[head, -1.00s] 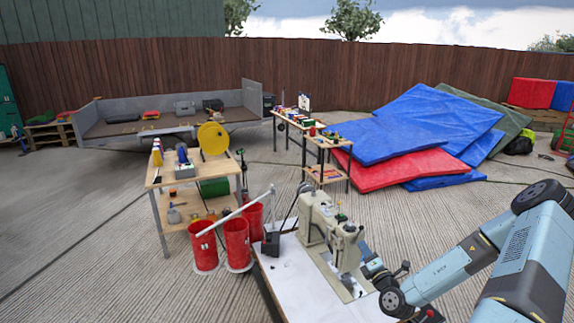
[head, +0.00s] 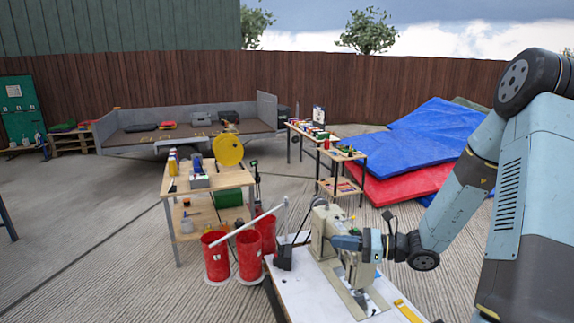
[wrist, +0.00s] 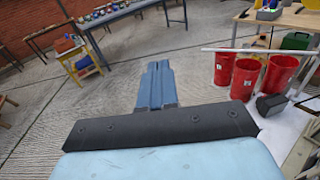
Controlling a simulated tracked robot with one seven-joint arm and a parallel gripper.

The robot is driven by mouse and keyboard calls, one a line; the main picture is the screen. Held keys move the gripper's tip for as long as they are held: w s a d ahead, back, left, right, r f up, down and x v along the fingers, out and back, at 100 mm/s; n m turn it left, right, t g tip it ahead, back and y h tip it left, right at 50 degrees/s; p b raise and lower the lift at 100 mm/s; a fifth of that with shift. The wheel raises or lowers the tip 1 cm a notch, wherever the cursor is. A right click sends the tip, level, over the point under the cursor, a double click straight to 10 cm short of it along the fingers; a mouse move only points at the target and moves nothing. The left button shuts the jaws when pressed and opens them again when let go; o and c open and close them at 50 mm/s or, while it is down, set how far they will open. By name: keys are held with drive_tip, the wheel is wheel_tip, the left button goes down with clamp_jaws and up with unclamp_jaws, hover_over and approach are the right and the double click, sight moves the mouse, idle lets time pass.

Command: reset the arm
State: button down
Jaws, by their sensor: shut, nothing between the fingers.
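My arm comes in from the right in the head view, folded at a high elbow. My gripper (head: 346,242) is above the white table (head: 303,301), in front of or beside the beige sewing machine (head: 323,222); I cannot tell whether they touch. In the wrist view the blue fingers of my gripper (wrist: 156,84) lie together, shut, with nothing held. They point over open concrete floor.
Several red buckets (head: 216,257) with a white pole across them stand left of the white table. A wooden workbench (head: 205,182) with a yellow reel (head: 228,149) is behind them. Blue mats (head: 430,138) lie at the back right. Concrete floor is clear at the left.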

drive_tip(key=s+a+r+n+g+h, duration=0.1)
drive_tip(key=s+r+n+g+h, duration=0.6)
drive_tip(key=s+n, duration=0.55)
drive_tip(key=s+d+r+n+t+h, duration=0.4)
drive_tip(key=s+r+h, duration=0.1)
drive_tip(key=r, duration=0.2)
drive_tip(key=s+d+r+n+t+h, duration=0.4)
drive_tip(key=s+d+r+n, duration=0.1)
drive_tip(key=r, duration=0.2)
drive_tip(key=shift+s+d+h, duration=0.3)
drive_tip(key=shift+s+h, duration=0.05)
drive_tip(key=shift+h, duration=0.05)
